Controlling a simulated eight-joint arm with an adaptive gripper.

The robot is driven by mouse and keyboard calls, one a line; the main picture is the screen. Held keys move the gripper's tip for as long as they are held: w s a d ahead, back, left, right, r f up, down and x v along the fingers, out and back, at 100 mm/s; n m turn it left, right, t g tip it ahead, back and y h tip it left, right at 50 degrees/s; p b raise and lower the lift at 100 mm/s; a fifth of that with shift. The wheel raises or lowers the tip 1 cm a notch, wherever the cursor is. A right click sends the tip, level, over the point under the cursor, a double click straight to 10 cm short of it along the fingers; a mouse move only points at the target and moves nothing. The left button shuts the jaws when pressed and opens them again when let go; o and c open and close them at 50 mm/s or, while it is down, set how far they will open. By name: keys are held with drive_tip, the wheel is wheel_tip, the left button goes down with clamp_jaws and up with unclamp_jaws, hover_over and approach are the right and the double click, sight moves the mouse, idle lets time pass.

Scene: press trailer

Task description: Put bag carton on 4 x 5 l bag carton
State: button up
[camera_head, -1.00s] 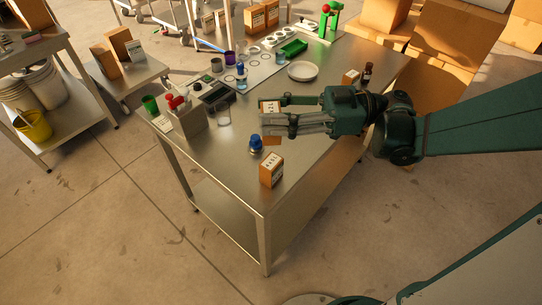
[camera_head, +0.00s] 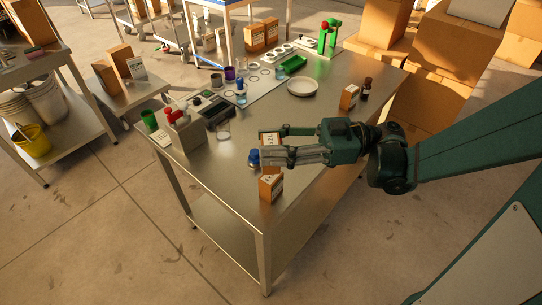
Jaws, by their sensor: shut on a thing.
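My gripper (camera_head: 263,144) is shut on a small orange-brown carton with a pale label (camera_head: 270,138). The fingers lie on either side of it and cover its middle; an orange piece shows below the lower finger. A second orange-brown carton with a white label (camera_head: 271,188) stands upright at the table's front corner. The held carton is close above or behind this one in the picture; I cannot tell whether they touch. A third such carton (camera_head: 348,97) stands at the table's right side. The labels are too small to read.
A blue-capped bottle (camera_head: 254,158) is close beside my gripper, partly hidden by it. A clear beaker (camera_head: 223,130), a scale (camera_head: 215,110) and a white plate (camera_head: 302,87) stand further back on the metal table (camera_head: 235,185). A brown bottle (camera_head: 366,89) is at the right.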

drive_tip(key=shift+f+b, duration=0.8)
drive_tip(key=shift+f, duration=1.3)
drive_tip(key=shift+f, duration=0.15)
drive_tip(key=o, duration=0.9)
drive_tip(key=shift+o, duration=0.2)
drive_tip(key=shift+r, duration=0.2)
drive_tip(key=d+p, duration=0.1)
drive_tip(key=d, duration=0.6)
drive_tip(key=shift+d+p, duration=0.2)
drive_tip(key=shift+p, duration=0.1)
